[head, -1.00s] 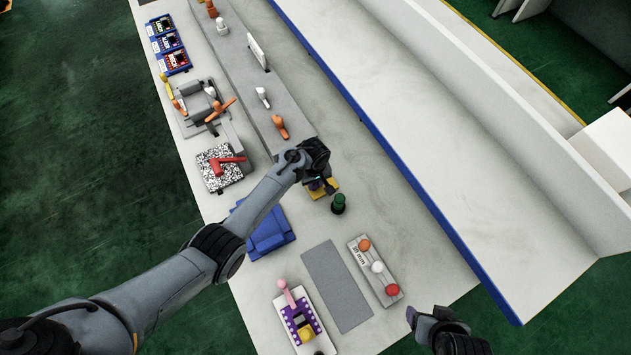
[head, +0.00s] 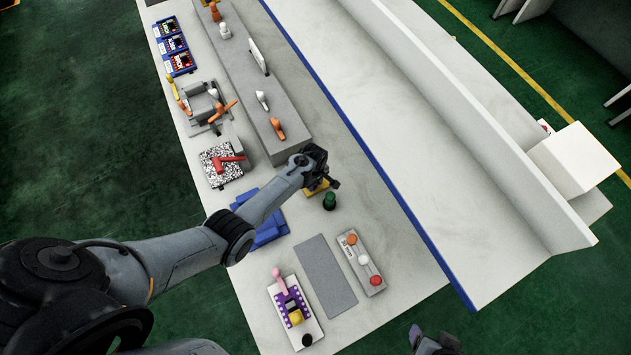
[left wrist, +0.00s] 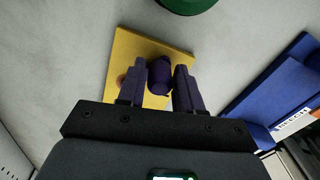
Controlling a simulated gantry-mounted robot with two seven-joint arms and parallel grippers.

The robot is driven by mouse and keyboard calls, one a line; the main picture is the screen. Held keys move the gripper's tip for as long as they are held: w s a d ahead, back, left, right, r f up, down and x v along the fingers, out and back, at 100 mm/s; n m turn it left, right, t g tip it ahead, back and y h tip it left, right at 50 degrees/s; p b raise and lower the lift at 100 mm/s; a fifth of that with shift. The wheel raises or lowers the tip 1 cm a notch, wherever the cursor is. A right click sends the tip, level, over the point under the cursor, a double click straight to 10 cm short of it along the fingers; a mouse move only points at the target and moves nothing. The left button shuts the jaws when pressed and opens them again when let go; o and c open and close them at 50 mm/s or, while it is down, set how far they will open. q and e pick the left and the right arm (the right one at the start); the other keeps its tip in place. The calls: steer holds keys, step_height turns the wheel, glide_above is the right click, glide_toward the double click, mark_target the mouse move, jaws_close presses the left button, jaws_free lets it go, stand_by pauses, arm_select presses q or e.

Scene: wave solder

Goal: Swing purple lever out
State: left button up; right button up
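The purple lever (left wrist: 160,76) is seen from above in the left wrist view, with its rounded knob over a yellow base plate (left wrist: 125,55). My left gripper (left wrist: 161,80) has one finger on each side of the knob, and the knob fills the narrow gap between them. It appears shut on the lever. In the head view, my left gripper (head: 325,181) is over the yellow base (head: 316,188) and hides the lever. My right gripper (head: 416,335) is at the bottom edge, away from the lever; its fingers are too unclear to read.
A green knob (head: 329,201) stands close beside the yellow base. A blue fixture (head: 270,232) lies on the other side, partly under my left arm. A grey block (head: 365,265) with coloured knobs and a purple-and-white device (head: 292,303) are nearer the front. A grey mat (head: 325,275) lies bare.

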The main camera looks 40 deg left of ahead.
arm_select(q)
steer(key=shift+o, duration=1.2)
steer(key=shift+r, duration=0.65)
step_height(320, 180, up, 8)
steer(key=shift+f+p, duration=0.15)
steer(key=shift+p, duration=0.7)
steer(key=shift+r, duration=0.9)
